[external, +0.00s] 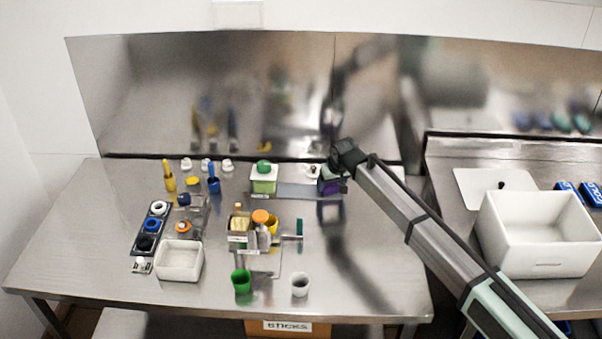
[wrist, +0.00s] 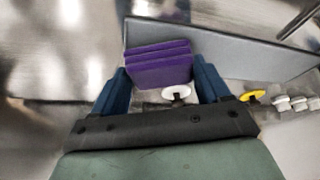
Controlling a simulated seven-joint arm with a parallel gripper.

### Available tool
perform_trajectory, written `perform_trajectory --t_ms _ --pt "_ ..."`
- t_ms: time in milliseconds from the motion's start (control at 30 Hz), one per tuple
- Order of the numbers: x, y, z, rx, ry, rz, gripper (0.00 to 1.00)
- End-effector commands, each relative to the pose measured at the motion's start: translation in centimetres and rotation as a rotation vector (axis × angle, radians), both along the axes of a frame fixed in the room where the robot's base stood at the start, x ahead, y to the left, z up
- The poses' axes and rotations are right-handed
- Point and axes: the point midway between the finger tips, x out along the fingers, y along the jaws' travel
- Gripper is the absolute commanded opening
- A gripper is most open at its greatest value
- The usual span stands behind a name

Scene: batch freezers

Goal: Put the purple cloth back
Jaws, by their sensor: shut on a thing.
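The purple cloth (external: 328,187) is a folded stack at the right end of a grey tray, near the back of the steel table. My gripper (external: 334,178) is over it at the back right of the table. In the wrist view the purple cloth (wrist: 158,66) shows as several stacked layers between the two blue fingers of my gripper (wrist: 160,75), which is shut on it. A white round knob (wrist: 176,92) shows in front of the cloth. Whether the cloth touches the tray cannot be told.
The grey tray (external: 295,190) also shows beside the cloth in the wrist view (wrist: 250,58). A green-lidded box (external: 264,184) stands at its left. White knobbed pieces (external: 227,165) line the back. A caddy (external: 240,235) stands mid-table. The table's front right is clear.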

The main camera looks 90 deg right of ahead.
Motion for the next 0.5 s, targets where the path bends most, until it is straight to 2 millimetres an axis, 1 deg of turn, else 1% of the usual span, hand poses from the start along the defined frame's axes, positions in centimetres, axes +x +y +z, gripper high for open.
perform_trajectory --t_ms 33,433,467,500 --pt "0.00 -0.01 -0.26 -0.001 0.000 0.000 0.42" --pt "0.01 -0.02 -0.58 -0.001 0.000 0.000 0.42" --pt "0.01 -0.02 -0.54 -0.001 0.000 0.000 0.78" --pt "0.02 -0.02 -0.53 -0.001 0.000 0.000 0.82"
